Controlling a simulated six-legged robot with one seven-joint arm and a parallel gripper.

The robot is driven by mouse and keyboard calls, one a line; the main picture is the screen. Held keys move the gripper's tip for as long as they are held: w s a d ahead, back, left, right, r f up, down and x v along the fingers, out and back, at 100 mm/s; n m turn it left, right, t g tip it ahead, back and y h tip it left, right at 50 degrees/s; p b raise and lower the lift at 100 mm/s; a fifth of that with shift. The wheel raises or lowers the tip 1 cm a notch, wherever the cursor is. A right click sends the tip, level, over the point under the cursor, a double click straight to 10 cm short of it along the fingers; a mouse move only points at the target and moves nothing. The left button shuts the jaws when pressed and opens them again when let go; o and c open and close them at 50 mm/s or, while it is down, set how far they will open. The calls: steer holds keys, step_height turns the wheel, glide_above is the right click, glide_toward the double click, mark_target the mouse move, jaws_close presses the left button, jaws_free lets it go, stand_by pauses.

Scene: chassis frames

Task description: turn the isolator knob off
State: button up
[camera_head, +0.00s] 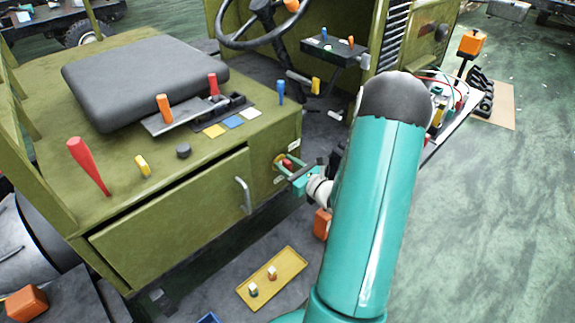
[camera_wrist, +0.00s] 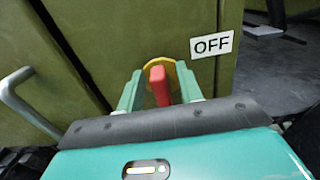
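The isolator knob (camera_wrist: 160,86) is a red handle on a round yellow plate, on the green end panel of the seat box. In the wrist view its handle stands nearly upright, tilted slightly. A white OFF label (camera_wrist: 212,44) is to its upper right. My gripper (camera_wrist: 159,70) has one finger on each side of the red handle, with yellow plate showing in the gaps. It looks open and not closed on the handle. In the head view the knob (camera_head: 287,163) is just left of my gripper (camera_head: 294,171), partly hidden by it.
A metal door handle (camera_wrist: 22,98) sticks out left of the knob. The seat box (camera_head: 180,215) carries a black cushion (camera_head: 145,75) and several coloured levers. A yellow tray (camera_head: 272,278) with small pieces lies below. Open green floor (camera_head: 480,200) is at the right.

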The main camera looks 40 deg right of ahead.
jaws_close()
steer(key=shift+n, duration=0.4)
steer(key=n, duration=0.2)
steer(key=shift+a+n, duration=0.25)
steer(key=shift+n, duration=0.15)
steer(key=n, duration=0.4)
steer(key=f+n, duration=0.1)
steer(key=n, duration=0.4)
steer(key=a+n, duration=0.1)
steer(key=n, duration=0.4)
steer(key=shift+f, duration=0.3)
steer(key=shift+s, duration=0.1)
